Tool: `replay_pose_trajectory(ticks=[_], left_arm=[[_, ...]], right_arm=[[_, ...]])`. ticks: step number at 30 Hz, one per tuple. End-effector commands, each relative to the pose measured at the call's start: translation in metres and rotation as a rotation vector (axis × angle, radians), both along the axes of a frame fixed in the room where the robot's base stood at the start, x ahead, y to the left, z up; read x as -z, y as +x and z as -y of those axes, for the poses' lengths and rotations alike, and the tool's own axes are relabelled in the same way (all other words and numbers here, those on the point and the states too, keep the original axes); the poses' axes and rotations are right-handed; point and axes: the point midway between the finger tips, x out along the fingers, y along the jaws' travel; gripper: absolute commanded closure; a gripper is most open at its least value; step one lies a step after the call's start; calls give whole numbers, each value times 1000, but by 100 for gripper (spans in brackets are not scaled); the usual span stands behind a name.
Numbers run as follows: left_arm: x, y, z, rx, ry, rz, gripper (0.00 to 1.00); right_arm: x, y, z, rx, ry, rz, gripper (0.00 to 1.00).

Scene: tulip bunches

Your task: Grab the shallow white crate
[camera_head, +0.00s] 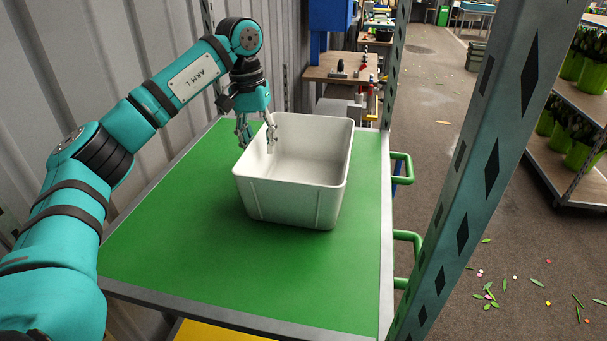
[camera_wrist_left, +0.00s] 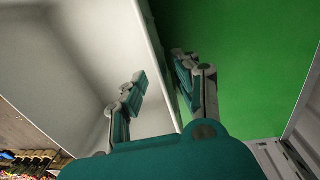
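The shallow white crate (camera_head: 290,205) stands upright and looks empty on a green-topped table (camera_head: 150,245). My left gripper (camera_head: 256,138) comes down over the crate's left wall near its far corner. One finger is inside the crate and the other is outside. In the left wrist view the fingers of my left gripper (camera_wrist_left: 158,72) are spread on either side of the crate's wall (camera_wrist_left: 152,50). The inner finger is apart from the wall. The outer finger is close to it; contact is unclear. My right gripper is not in view.
A corrugated wall (camera_head: 110,40) runs along the left. A teal perforated post (camera_head: 480,165) stands close on the right. Green handles (camera_head: 408,238) stick out from the table's right side. The tabletop in front of the crate is clear.

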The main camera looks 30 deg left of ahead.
Motion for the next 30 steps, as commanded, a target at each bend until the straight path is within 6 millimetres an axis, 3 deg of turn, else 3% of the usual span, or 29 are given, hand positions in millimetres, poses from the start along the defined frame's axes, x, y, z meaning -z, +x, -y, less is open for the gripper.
replay_pose_trajectory(ticks=[4,13,22,30], left_arm=[[8,-2,0,-2,1,-3,69],[48,-8,7,-1,1,-3,69],[56,-7,8,-1,0,0,69],[55,-7,8,-1,0,0,100]], right_arm=[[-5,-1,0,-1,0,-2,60],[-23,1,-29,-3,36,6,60],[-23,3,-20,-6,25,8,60],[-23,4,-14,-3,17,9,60]])
